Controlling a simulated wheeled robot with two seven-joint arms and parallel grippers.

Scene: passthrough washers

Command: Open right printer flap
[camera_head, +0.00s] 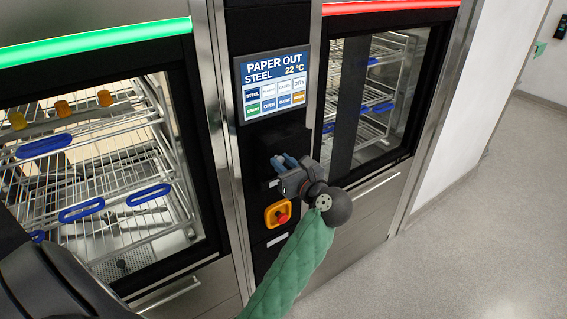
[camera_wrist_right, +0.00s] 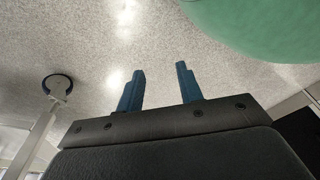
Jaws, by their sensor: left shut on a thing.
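The right printer flap is a dark part of the black column panel (camera_head: 262,146), just below the screen. It is mostly hidden by my left gripper and too dark to make out how far it stands open. My left gripper (camera_head: 281,163), with blue fingers and a green-sleeved arm, is at this panel, its fingertips shut on what appears to be the flap's edge. My right gripper (camera_wrist_right: 158,88) shows in the right wrist view with its two blue fingers apart and nothing between them, over speckled floor.
A screen (camera_head: 272,83) reads "PAPER OUT". An orange-and-red emergency button (camera_head: 279,213) sits below the gripper. Glass-doored washers with wire racks (camera_head: 90,170) flank the column; the left has a green light bar, the right a red one (camera_head: 390,6). The floor (camera_head: 470,240) at right is clear.

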